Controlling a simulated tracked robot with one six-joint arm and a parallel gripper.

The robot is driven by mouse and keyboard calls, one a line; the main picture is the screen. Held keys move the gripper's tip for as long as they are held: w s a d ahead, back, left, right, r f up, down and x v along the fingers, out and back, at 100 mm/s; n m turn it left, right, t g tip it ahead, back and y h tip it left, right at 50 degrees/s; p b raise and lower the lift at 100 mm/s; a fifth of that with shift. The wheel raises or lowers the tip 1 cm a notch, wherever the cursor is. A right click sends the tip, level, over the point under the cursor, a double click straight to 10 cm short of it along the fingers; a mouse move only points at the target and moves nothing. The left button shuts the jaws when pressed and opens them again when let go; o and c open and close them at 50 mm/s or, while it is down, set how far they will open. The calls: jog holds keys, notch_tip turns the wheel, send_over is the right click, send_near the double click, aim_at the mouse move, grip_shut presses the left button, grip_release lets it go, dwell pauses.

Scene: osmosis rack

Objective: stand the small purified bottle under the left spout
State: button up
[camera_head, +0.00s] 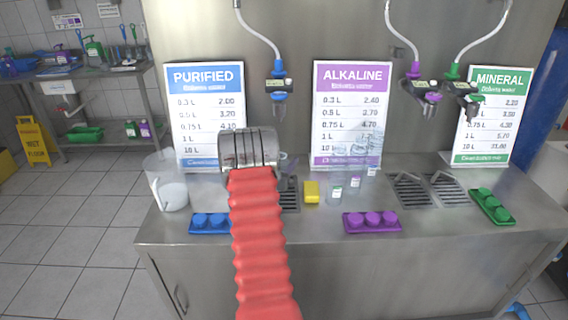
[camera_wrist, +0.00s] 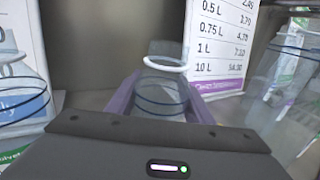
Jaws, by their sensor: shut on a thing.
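In the wrist view, a small clear bottle (camera_wrist: 160,104) with a white neck ring and dark lines around it stands upright between the purple fingers of my gripper (camera_wrist: 160,97), which is shut on it. The left spout (camera_head: 279,86), blue and black, hangs from a hose in the head view. A slotted drain grate (camera_head: 290,198) shows partly below it. My wrist hides the gripper and most of the bottle in the head view. I cannot tell whether the bottle's base touches the grate. The spout is out of the wrist view.
A clear jug (camera_head: 172,190) stands left of my arm. A yellow sponge (camera_head: 311,192) and small bottles (camera_head: 336,194) are to the right. Blue (camera_head: 209,223), purple (camera_head: 371,222) and green (camera_head: 492,206) cap trays lie on the counter. Signs (camera_head: 205,110) stand behind.

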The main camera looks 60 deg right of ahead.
jog(key=o, duration=1)
jog(key=shift+a, duration=0.15)
jog(key=a, duration=1.1)
jog(key=shift+a, duration=0.4)
jog(key=s+a+r+m+g+y, duration=0.35)
jog(key=a+r+m, duration=0.75)
jog(key=a, duration=0.4)
jog(key=a+r+m+t+y, duration=0.1)
jog(key=a+m+t+y, duration=0.1)
jog(key=a, duration=1.2)
jog(key=s+a+r+m+t+y, duration=0.1)
jog(key=a+t+y, duration=0.3)
jog(key=a, duration=1.1)
jog(key=a+r+m+t+y, duration=0.3)
jog(key=a+y, duration=0.5)
jog(key=a, duration=0.7)
jog(key=shift+s+a+r+m+y, duration=0.15)
jog(key=shift+a+m+y, duration=0.1)
jog(key=shift+m, duration=0.25)
